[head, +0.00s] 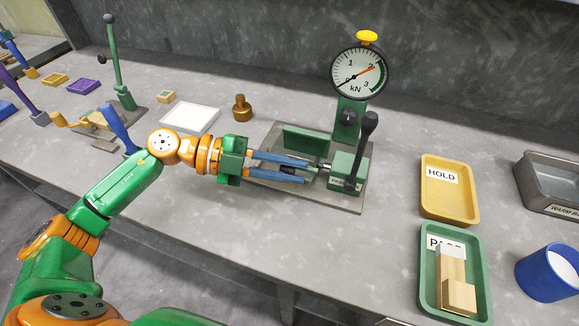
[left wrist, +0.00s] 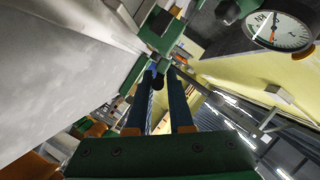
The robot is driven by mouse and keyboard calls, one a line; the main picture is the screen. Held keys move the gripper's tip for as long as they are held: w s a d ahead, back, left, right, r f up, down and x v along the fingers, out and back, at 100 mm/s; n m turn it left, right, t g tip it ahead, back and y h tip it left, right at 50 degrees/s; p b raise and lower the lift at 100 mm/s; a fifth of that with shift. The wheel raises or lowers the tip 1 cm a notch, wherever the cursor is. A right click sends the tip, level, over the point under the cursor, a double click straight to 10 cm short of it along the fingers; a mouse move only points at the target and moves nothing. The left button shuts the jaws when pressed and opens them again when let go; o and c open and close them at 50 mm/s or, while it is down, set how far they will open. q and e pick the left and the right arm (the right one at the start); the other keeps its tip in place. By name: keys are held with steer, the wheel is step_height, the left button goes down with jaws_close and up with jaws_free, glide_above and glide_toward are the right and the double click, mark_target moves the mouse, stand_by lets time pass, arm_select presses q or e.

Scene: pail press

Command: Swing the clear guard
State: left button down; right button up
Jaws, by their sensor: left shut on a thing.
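The press stands on a grey base plate (head: 345,203), with a green block (head: 348,176) on the right and a low green wall (head: 305,140) behind. A lever with a black knob (head: 369,121) rises from the block. My left gripper (head: 311,173) reaches in from the left, its blue fingers low over the plate. In the left wrist view its fingers (left wrist: 160,80) are closed around a small dark knob (left wrist: 155,84). I cannot make out the clear guard's panel or its angle. My right gripper is not in view.
A dial gauge (head: 358,73) marked kN stands behind the press. A yellow HOLD tray (head: 449,207) and a green PASS tray (head: 427,290) with wooden blocks (head: 455,281) lie right. A blue cup (head: 547,275) stands beyond. A white tray (head: 190,119) and brass weight (head: 242,107) lie behind my arm.

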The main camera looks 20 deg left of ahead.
arm_select(q)
steer(key=shift+f, duration=0.1)
steer(key=shift+s+f, duration=0.2)
steer(key=shift+f, duration=0.45)
steer(key=c, duration=0.9)
jaws_free()
steer(key=shift+o, duration=0.2)
steer(key=shift+w, duration=0.15)
steer(key=shift+a, duration=0.1)
steer(key=b+v, duration=0.2)
steer(key=v, duration=0.5)
steer(key=shift+f, duration=0.15)
